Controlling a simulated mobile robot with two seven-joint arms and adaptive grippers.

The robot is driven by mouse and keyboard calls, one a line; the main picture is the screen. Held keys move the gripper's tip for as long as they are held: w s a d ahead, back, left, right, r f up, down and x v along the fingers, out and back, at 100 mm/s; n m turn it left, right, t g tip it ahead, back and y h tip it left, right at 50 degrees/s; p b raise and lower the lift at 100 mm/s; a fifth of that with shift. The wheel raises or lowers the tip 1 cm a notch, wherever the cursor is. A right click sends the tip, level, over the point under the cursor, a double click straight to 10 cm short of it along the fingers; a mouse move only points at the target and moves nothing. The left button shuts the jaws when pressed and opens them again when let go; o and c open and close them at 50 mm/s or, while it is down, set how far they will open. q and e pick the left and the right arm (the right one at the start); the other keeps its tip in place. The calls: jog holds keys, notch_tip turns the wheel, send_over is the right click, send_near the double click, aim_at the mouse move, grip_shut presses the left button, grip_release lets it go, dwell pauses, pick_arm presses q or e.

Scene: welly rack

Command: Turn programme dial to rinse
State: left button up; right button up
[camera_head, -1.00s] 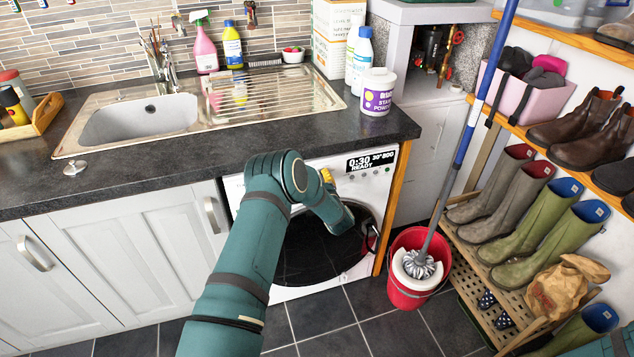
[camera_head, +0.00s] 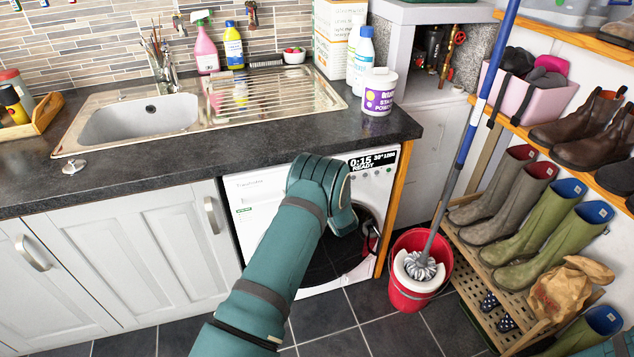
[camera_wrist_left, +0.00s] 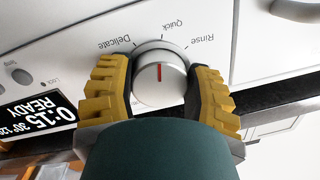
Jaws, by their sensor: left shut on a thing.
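The washing machine (camera_head: 258,200) stands under the worktop. Its round silver programme dial (camera_wrist_left: 160,92) has a red mark, which in the left wrist view points up, nearest the Quick label (camera_wrist_left: 172,25). Delicate (camera_wrist_left: 114,42) is on the picture's left and Rinse (camera_wrist_left: 201,43) on its right. My left gripper (camera_wrist_left: 160,74) has its yellow-padded fingers on both sides of the dial, shut on it. In the head view my left wrist hides the dial and fingers. The display (camera_head: 372,163) reads 0:15 and READY; it also shows in the wrist view (camera_wrist_left: 40,115). My right gripper is out of view.
The dark worktop (camera_head: 130,170) overhangs above the machine. A red mop bucket (camera_head: 418,285) stands on the floor to the right, beside the boot rack (camera_head: 490,300). A tub of stain powder (camera_head: 378,95) stands near the worktop's right corner.

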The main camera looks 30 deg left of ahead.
pick_arm(q)
jog(key=m, duration=0.4)
jog(key=shift+m, duration=0.3)
jog(key=shift+s+m+y, duration=0.1)
jog(key=shift+m+y, duration=0.2)
jog(key=shift+m, duration=2)
jog(key=o, duration=1.2)
jog(key=v, duration=1.2)
jog(key=shift+s+a+f, duration=0.1)
